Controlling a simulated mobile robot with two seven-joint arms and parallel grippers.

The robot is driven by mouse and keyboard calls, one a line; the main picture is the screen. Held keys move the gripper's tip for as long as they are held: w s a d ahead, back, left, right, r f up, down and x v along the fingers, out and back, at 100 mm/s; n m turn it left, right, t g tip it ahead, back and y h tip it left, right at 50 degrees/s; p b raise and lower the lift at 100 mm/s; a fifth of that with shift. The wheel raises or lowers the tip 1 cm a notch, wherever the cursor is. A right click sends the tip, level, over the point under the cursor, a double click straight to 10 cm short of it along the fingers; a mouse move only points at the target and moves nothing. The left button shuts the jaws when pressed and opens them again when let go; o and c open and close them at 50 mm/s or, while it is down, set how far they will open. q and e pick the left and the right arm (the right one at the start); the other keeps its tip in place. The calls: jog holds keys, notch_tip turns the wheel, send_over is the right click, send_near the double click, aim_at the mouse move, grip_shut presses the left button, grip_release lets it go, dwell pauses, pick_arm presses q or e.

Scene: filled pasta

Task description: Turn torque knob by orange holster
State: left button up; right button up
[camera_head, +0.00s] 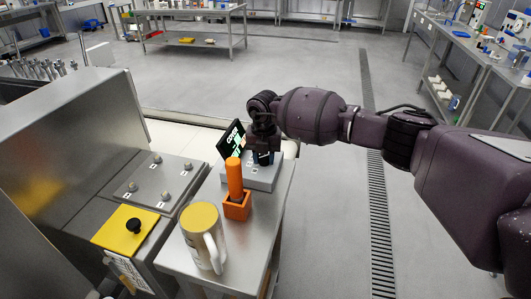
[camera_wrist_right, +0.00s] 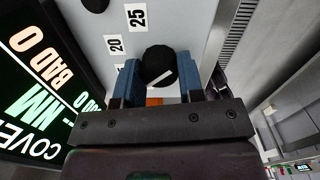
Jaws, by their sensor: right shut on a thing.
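The torque tester is a grey box (camera_head: 262,183) with a tilted dark display (camera_head: 231,143), on the steel side table behind the orange holster (camera_head: 237,208). An orange-handled tool (camera_head: 234,178) stands upright in the holster. My right gripper (camera_head: 263,158) is over the box, pointing down. In the right wrist view, its blue fingers stand on both sides of the black round torque knob (camera_wrist_right: 160,66), shut on it. The knob's white pointer mark shows, and labels 20 and 25 are on the panel beside it. My left gripper is not in view.
A white mug (camera_head: 202,238) with a yellow top stands in front of the holster on the steel table (camera_head: 176,262). A machine with a yellow panel (camera_head: 125,229) and black button is at the left. The floor right of the table is clear.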

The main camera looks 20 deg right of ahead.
jog(key=shift+r+m+p, duration=0.3)
jog(key=shift+m+p, duration=0.25)
jog(key=shift+m, duration=0.65)
jog(key=shift+f+m+p, duration=0.15)
jog(key=shift+m+p, duration=0.35)
jog(key=shift+p, duration=0.1)
jog(key=shift+f+m+p, duration=0.15)
jog(key=shift+m+p, duration=0.15)
jog(key=shift+m, duration=0.1)
jog(key=o, duration=0.9)
